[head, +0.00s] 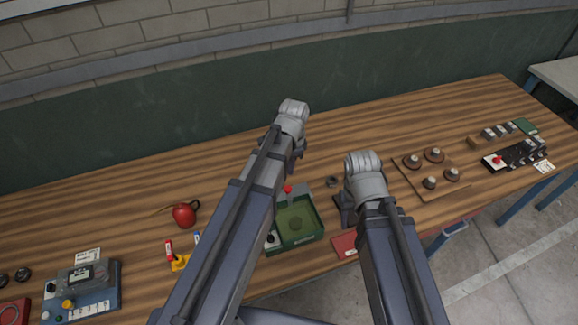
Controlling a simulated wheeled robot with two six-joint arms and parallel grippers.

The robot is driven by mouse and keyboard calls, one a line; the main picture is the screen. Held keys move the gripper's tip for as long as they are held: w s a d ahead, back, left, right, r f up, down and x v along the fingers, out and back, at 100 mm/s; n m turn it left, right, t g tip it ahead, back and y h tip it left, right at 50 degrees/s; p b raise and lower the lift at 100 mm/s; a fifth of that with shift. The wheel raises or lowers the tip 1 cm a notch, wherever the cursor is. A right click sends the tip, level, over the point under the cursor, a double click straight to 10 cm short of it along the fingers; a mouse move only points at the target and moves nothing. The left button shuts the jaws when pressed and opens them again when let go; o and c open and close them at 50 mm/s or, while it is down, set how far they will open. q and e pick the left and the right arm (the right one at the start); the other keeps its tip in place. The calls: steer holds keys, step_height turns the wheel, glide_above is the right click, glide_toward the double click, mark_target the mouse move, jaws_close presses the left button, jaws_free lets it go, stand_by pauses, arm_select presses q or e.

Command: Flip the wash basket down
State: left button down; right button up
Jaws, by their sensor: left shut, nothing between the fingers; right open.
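A green open-topped box (318,228) stands near the table's front edge, in the middle of the head view. It has a lighter green inside, a grey part at its back and a red knob (287,188). I cannot clearly tell which part is the wash basket. My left arm hides the box's left side. My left gripper (299,150) is shut and empty, beyond the box towards the back of the table; its fingertips are mostly hidden. My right gripper (343,210) is open, right of the box and apart from it; its fingers are hard to make out.
A red round object (184,215) and a yellow stand (178,262) are to the left. A blue device (82,290) is at the front left. A board with several knobs (435,172) and a black switch panel (515,155) are to the right. The table's back is clear.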

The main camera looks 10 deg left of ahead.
arm_select(q)
step_height(320, 180, up, 4)
steer(key=p, duration=0.3)
steer(key=shift+r, duration=0.2)
arm_select(e)
step_height(320, 180, up, 4)
steer(key=shift+r, duration=0.15)
arm_select(q)
steer(key=shift+d+f, duration=0.1)
